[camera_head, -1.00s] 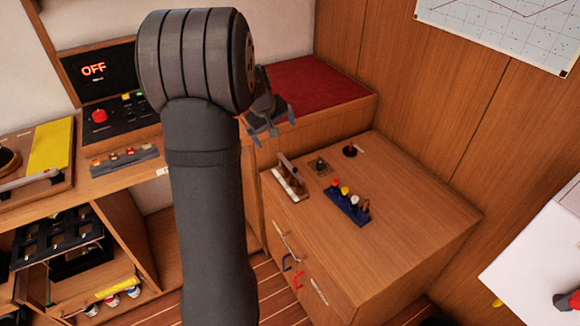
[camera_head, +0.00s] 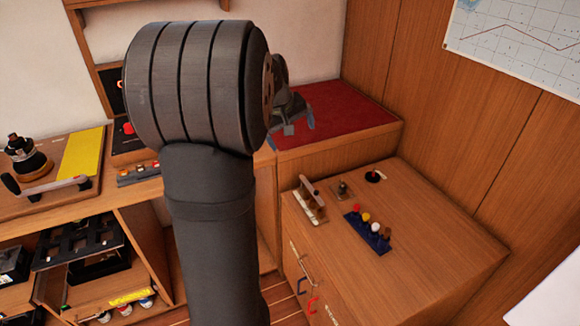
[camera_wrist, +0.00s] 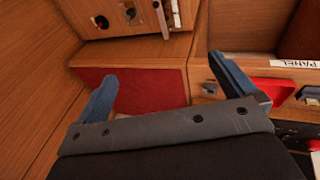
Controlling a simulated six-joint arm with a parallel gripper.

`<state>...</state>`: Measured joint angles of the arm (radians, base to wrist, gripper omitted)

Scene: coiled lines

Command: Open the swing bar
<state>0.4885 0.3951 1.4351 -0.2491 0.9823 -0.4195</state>
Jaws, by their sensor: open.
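A slim upright bar on a pale base (camera_head: 311,201) stands at the left edge of the low wooden cabinet's top. It looks like the swing bar, though I cannot be sure. In the wrist view what seems to be the same bar (camera_wrist: 161,18) shows at the top, beyond the fingers. My gripper (camera_head: 291,131) is open and empty, in front of the red cushion in the head view and well apart from the bar. In the wrist view my gripper (camera_wrist: 163,72) has its two blue-grey fingers spread wide. My own arm hides part of the left console.
A red cushion (camera_head: 335,112) lies behind. A winch (camera_head: 27,160) and a handle (camera_head: 55,187) sit at left. The cabinet's right side is clear.

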